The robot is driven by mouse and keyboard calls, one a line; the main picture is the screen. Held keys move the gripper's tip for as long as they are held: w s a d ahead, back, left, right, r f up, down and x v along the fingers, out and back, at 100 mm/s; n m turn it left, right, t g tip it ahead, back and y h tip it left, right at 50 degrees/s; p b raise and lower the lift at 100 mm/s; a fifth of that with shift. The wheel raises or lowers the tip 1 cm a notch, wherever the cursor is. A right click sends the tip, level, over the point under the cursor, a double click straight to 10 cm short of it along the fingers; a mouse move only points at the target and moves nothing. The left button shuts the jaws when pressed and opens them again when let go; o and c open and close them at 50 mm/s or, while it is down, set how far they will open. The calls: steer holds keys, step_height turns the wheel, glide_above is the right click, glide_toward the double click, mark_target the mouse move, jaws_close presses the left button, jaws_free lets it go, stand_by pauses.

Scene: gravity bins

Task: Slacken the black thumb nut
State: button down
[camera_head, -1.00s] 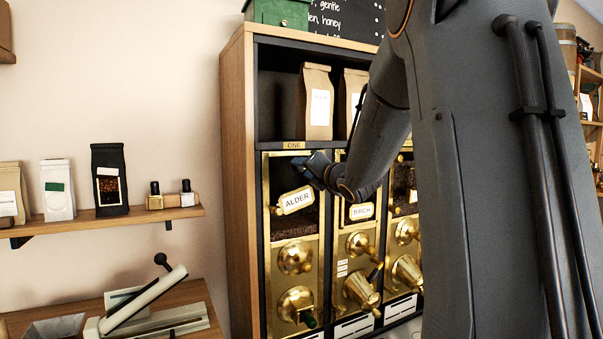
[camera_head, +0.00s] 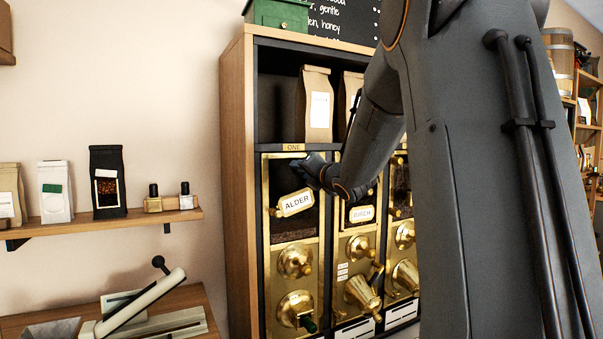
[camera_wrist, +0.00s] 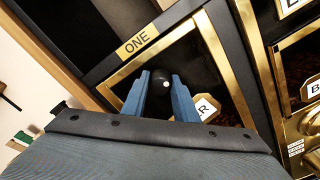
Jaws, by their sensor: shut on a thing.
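The black thumb nut (camera_wrist: 166,84) shows in the wrist view as a round dark knob with a bright glint, in front of the upper part of the bin labelled ONE. The two blue fingers of my gripper (camera_wrist: 160,92) stand on either side of it and are shut on it. In the head view my gripper (camera_head: 306,166) is at the top of the leftmost bin, above the ALDER tag (camera_head: 296,202). The nut cannot be made out there, and its stem is hidden.
The brass-framed bins stand side by side in a wooden cabinet (camera_head: 236,190). Brass knobs and spouts (camera_head: 296,308) stick out below. The BIRCH tag (camera_head: 362,214) is on the neighbouring bin. A wall shelf (camera_head: 110,222) with bags and small bottles is at the left.

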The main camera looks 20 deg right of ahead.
steer(key=shift+f+n+b, duration=0.15)
steer(key=shift+n+b, duration=2.15)
steer(key=shift+b, duration=1.7)
steer(key=n+b, duration=0.3)
steer(key=b, duration=0.2)
steer(key=shift+n, duration=0.3)
steer(key=shift+b, duration=0.35)
